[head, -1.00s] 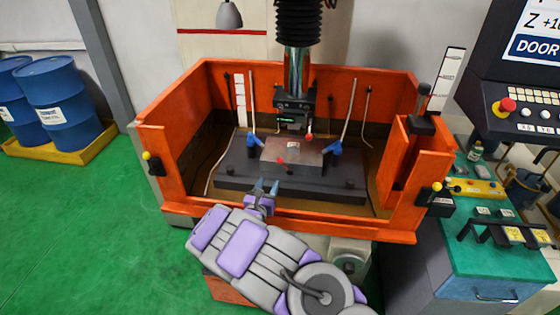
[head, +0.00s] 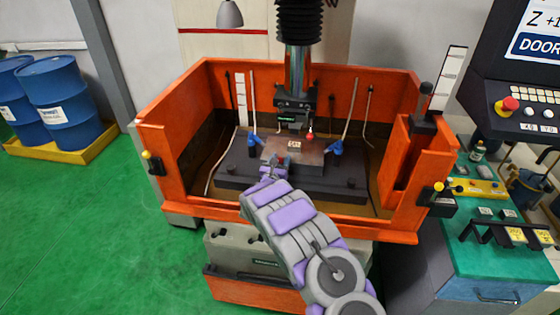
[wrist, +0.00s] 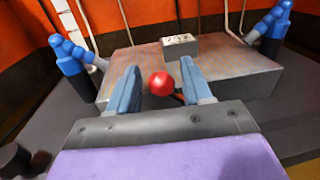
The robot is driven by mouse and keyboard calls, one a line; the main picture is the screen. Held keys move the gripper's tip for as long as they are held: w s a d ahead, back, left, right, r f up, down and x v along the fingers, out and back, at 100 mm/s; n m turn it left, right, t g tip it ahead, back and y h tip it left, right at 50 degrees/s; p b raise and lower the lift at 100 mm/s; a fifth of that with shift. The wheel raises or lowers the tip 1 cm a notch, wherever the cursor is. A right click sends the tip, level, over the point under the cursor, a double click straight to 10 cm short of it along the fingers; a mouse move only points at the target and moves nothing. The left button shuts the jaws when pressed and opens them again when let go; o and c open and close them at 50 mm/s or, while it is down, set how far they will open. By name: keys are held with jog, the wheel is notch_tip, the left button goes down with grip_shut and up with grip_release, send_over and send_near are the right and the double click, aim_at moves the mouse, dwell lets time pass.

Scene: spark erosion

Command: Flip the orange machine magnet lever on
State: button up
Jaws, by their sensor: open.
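The orange machine (head: 160,190) stands in front of me, an open-topped tank. Inside it, a grey metal block (head: 312,154) sits on a dark base plate (head: 232,170); the block also shows in the wrist view (wrist: 232,80). A lever's round red knob (wrist: 161,84) is at the near side of the block. In the wrist view my open gripper (wrist: 161,66) has one blue-grey finger on each side of the knob. I cannot tell if either finger touches it. In the head view my gripper (head: 279,160) reaches over the tank's front wall and largely hides the lever.
A small labelled piece (wrist: 180,45) lies on the block. The machine head (head: 293,103) hangs above, with a second red ball (head: 310,136) beside it. The tank walls surround the work area.

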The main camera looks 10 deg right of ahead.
jog(key=shift+c, duration=0.3)
grip_shut()
dwell(0.3)
